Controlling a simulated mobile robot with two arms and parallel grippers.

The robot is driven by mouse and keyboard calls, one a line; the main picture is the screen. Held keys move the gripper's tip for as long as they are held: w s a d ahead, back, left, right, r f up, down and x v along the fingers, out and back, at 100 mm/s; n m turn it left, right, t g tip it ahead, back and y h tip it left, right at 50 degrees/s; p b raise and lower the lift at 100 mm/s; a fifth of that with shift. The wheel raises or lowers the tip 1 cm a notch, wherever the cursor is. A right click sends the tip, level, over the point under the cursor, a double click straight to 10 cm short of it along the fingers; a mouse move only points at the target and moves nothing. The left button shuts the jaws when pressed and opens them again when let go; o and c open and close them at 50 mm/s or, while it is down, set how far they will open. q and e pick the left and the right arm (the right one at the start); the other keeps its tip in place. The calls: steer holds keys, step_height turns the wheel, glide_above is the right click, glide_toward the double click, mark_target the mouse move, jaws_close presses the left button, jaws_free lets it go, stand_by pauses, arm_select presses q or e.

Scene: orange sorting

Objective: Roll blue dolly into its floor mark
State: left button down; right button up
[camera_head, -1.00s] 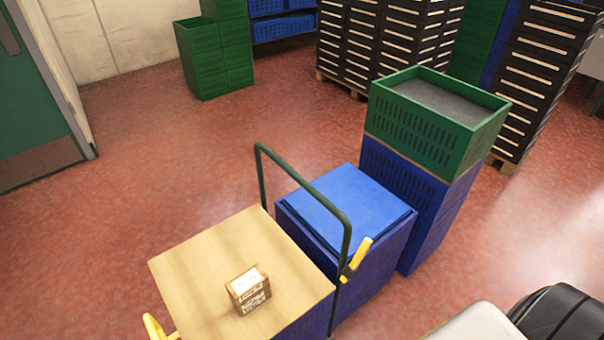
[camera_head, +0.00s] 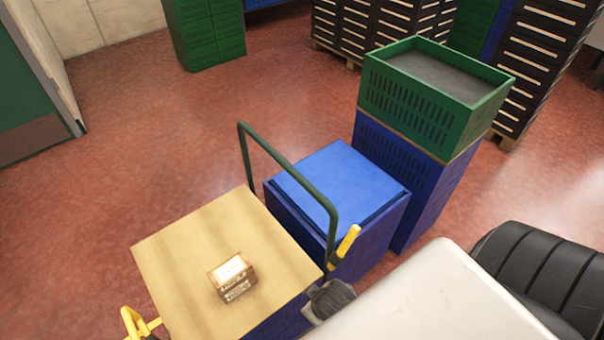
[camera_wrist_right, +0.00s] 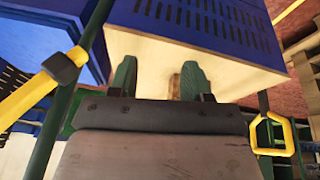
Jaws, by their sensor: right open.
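A green push bar (camera_head: 290,178) rises beside a wood-topped blue stack (camera_head: 190,236); I cannot tell for sure that this is the blue dolly. A yellow grip (camera_head: 344,246) sits on the bar's near side, and another yellow handle (camera_head: 138,322) shows at lower left. My right gripper (camera_wrist_right: 158,82) is open, its two green fingers apart in the wrist view, facing a pale board edge below a blue perforated crate (camera_wrist_right: 205,22). In the head view its dark wrist end is just below the yellow grip. No floor mark is visible. My left gripper is out of view.
A small brown box (camera_head: 232,276) lies on the wooden top. A blue-lidded bin (camera_head: 340,180) stands behind the bar, and a green crate on blue crates (camera_head: 410,100) behind that. Dark racks (camera_head: 545,70) and green crates (camera_head: 205,35) stand farther back. Open red floor lies left.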

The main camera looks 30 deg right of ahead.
steer(key=w+r+n+t, duration=0.3)
steer(key=w+r+t, duration=0.3)
steer(key=w+r, duration=0.5)
steer(key=w+r+n+t, duration=0.2)
steer(key=w+r+t, duration=0.45)
steer(key=r, duration=0.85)
steer(key=w+a+r+n+t+y, duration=0.3)
steer(key=a+r+n+y, duration=0.1)
steer(key=r+n+y, duration=0.3)
steer(key=n+g+h, duration=0.5)
steer(key=n+g, duration=1.5)
steer(key=n, duration=0.2)
glide_toward(303, 178)
steer(key=f, duration=0.2)
steer(key=f+p, duration=0.1)
steer(key=f, duration=0.2)
steer(key=a+f+p, duration=0.1)
steer(key=f, duration=0.2)
steer(key=shift+s+a, duration=0.15)
steer(key=shift+a+f, duration=0.1)
steer(key=shift+f, duration=0.6)
